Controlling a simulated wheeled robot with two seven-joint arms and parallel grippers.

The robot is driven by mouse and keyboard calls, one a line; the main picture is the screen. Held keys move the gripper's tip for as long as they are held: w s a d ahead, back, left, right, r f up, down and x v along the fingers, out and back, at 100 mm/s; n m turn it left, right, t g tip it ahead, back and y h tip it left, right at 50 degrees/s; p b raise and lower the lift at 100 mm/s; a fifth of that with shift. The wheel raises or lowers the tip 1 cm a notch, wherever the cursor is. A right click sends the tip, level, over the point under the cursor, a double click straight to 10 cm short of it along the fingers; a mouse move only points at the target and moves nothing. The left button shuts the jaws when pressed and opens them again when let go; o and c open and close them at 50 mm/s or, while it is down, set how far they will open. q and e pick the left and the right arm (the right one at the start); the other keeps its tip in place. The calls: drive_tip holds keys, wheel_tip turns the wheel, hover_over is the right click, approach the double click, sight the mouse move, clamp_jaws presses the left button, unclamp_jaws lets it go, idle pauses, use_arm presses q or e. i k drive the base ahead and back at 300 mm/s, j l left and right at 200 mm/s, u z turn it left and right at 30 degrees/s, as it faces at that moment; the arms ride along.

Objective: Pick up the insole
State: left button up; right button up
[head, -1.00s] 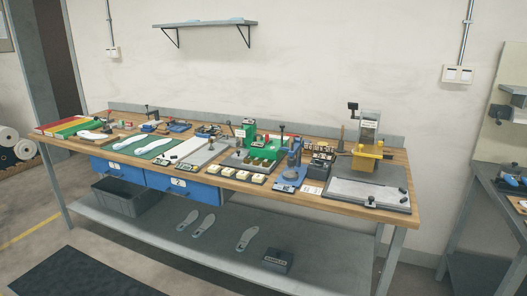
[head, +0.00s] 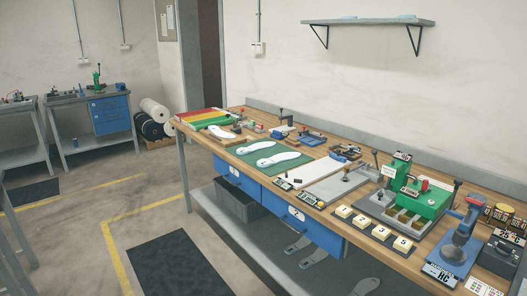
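White insoles lie on the long wooden workbench. One insole (head: 222,131) lies near the far left end, beside the red, yellow and green strips. Two more lie on the green mat (head: 247,150): an upper insole (head: 261,147) and a lower insole (head: 278,159). Grey insole shapes (head: 297,244) lie on the lower shelf, partly hidden by the bench. Neither of my grippers shows in the head view.
Open floor extends left, with other benches behind.

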sight(255, 147)
drive_tip(key=i+j+u, duration=0.1)
drive_tip(key=i+u, duration=0.9)
drive_tip(key=i+j+z, duration=0.2)
drive_tip(key=i, duration=0.2)
drive_tip(key=i+j+z, duration=0.15)
drive_tip(key=i, duration=0.25)
drive_tip(key=i+j+z, duration=0.15)
drive_tip(key=z, duration=0.25)
drive_tip(key=i+j+z, duration=0.5)
drive_tip(key=z, duration=0.25)
drive_tip(key=i+j+z, duration=0.2)
drive_tip(key=j+z, duration=0.15)
drive_tip(key=i+j+z, duration=0.2)
drive_tip(key=j+z, duration=0.25)
drive_tip(key=j, duration=0.15)
drive_tip(key=i+j+z, duration=0.2)
drive_tip(key=j, duration=0.15)
drive_tip(key=k, duration=0.1)
